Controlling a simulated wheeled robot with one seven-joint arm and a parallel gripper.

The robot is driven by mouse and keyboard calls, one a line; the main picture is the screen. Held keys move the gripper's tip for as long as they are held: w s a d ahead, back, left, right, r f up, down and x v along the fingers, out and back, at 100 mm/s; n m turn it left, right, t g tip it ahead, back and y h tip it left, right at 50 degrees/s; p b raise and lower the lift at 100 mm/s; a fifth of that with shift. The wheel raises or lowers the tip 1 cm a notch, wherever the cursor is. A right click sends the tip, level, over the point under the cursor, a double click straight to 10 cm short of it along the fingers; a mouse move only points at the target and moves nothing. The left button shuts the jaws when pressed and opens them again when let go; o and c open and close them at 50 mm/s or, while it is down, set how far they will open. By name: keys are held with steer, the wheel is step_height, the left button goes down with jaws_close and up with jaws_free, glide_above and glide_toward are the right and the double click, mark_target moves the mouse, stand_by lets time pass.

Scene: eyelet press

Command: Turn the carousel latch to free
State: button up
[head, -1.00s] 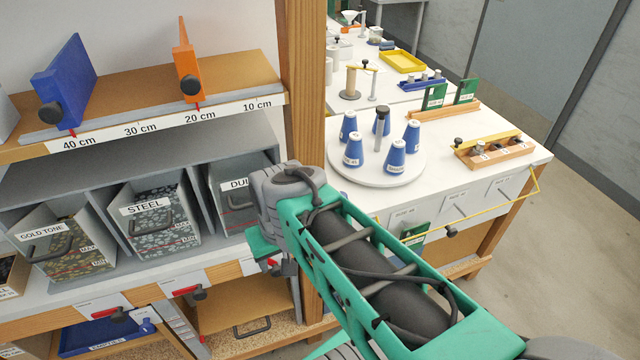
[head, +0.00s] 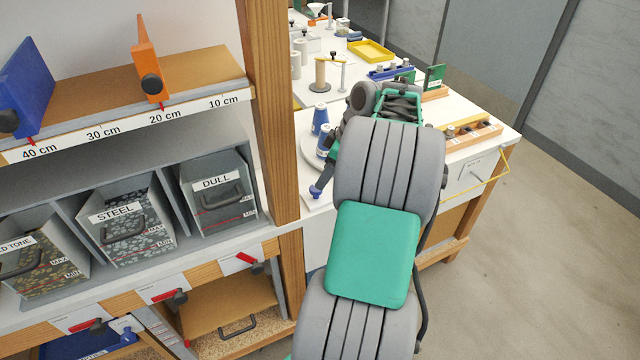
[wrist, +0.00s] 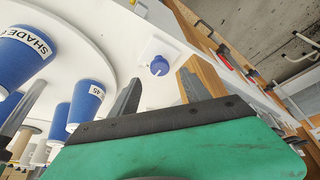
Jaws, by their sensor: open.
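The carousel latch is a blue knob (wrist: 159,66) on a pale square plate, beside the white carousel disc. A small pale mark shows near the knob's lower edge; its setting cannot be read. In the head view the blue knob (head: 316,191) shows at the table's near left corner. My gripper (wrist: 160,77) is open, its two grey fingers apart, with the knob appearing between their tips in the wrist view. I see no contact. In the head view my arm hides most of the gripper and carousel. Blue cones (wrist: 86,102) stand on the carousel disc (wrist: 95,35).
A wooden post (head: 275,120) and the shelf with grey bins (head: 216,190) stand left of my arm. A wooden rack (head: 470,132) and a yellow rail (head: 490,175) lie to the right. The floor at the right is clear.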

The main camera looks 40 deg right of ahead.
mark_target(316, 192)
steer(key=x, duration=0.5)
steer(key=shift+w+f, duration=0.15)
steer(key=shift+f, duration=0.05)
jaws_close()
stand_by(0.3)
